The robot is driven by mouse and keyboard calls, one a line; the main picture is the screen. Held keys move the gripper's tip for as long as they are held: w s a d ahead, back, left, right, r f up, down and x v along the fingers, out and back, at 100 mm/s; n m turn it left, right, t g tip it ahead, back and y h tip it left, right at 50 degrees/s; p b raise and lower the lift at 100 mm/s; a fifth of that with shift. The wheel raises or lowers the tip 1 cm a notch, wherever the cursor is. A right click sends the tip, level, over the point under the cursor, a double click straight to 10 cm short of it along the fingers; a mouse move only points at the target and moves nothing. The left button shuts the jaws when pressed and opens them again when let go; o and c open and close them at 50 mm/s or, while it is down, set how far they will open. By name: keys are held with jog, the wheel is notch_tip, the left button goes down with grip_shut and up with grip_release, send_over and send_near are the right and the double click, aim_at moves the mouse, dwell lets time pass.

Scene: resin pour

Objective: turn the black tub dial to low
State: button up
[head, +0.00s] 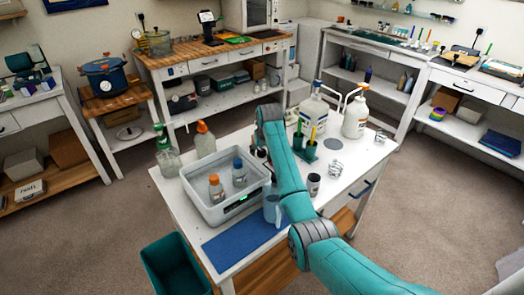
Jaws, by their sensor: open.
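The tub (196,199) is a pale grey open box on the white worktable, with a small green display (243,198) on its front wall. Two small bottles, one orange-capped (216,188) and one blue-capped (239,174), stand in it. I cannot make out the black dial; it is too small to tell or hidden by my arm or the mug. My gripper (260,154) points down at the tub's far right corner, small and dark beneath my teal wrist. Its fingers are open, and I see nothing held between them.
A grey-blue mug (272,210) stands close to the tub's front right corner. A blue mat (240,242) lies in front. Pump bottles (355,115), a green holder (311,150) and a dark cup (314,184) stand right of my arm. A teal bin (175,268) is on the floor.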

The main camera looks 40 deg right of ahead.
jog(key=c, duration=1.1)
jog(key=shift+n, duration=0.4)
jog(key=n+y, duration=0.1)
jog(key=n, duration=0.1)
jog(key=n+y, duration=0.1)
jog(key=n, duration=0.1)
jog(key=shift+d+n, duration=0.2)
jog(key=shift+n, duration=0.1)
jog(key=n, duration=0.2)
jog(key=n+y, duration=0.1)
jog(key=n, duration=0.1)
jog(key=shift+d+y, duration=0.1)
jog(key=shift+y, duration=0.2)
jog(key=shift+n, duration=0.3)
